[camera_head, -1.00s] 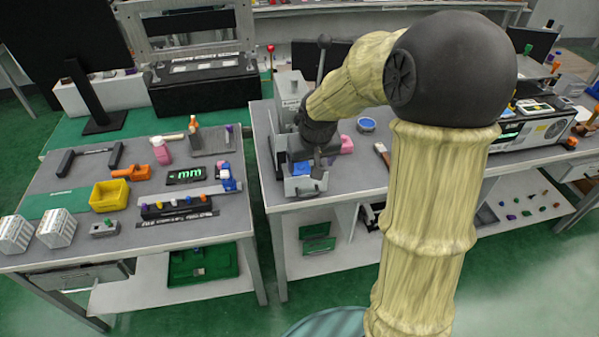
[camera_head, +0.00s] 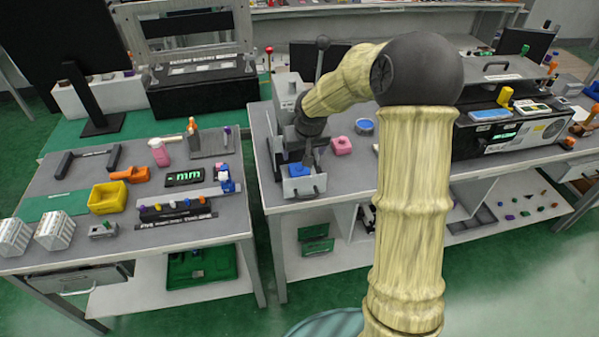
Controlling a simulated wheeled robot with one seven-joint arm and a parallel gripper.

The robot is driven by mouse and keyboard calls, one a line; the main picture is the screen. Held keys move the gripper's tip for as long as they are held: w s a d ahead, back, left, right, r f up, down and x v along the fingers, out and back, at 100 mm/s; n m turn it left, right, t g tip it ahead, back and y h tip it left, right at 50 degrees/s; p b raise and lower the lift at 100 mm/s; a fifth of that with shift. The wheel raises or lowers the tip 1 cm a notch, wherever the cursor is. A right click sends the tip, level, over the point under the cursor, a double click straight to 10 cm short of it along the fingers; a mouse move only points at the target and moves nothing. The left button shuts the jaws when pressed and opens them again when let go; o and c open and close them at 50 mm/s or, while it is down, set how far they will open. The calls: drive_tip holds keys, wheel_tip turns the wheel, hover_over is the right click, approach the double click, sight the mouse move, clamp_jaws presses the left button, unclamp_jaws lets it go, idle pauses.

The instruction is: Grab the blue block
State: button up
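A blue block (camera_head: 297,169) sits in a grey open-topped box fixture (camera_head: 305,187) at the front left of the right-hand workbench. A tall lever with a dark round knob (camera_head: 322,43) stands up behind it on the same fixture. My gripper (camera_head: 307,158) points down beside the block, over the box. Its fingers are small and dark here. I cannot tell whether they touch the block or how far apart they are.
A pink block (camera_head: 341,145) and a round blue-topped container (camera_head: 364,126) lie just right of my gripper. A grey machine (camera_head: 515,130) fills the bench's right side. The left table (camera_head: 80,190) holds a yellow bin (camera_head: 108,197) and tools.

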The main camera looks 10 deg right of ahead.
approach(299, 168)
wheel_tip(299, 168, down, 3)
drive_tip(key=shift+w+d+f, duration=0.2)
drive_tip(key=shift+w+f, duration=0.2)
drive_tip(key=shift+w, duration=0.1)
drive_tip(key=shift+s+d+r, duration=0.1)
drive_tip(key=shift+s, duration=0.05)
drive_tip(key=shift+w+a+f+p, duration=0.2)
drive_tip(key=shift+f+p, duration=0.2)
drive_tip(key=shift+f, duration=0.05)
drive_tip(key=x, duration=0.4)
drive_tip(key=shift+w+a+f+p, duration=0.1)
drive_tip(key=shift+w+p, duration=0.15)
drive_tip(key=shift+p, duration=0.15)
drive_tip(key=shift+c, duration=0.2)
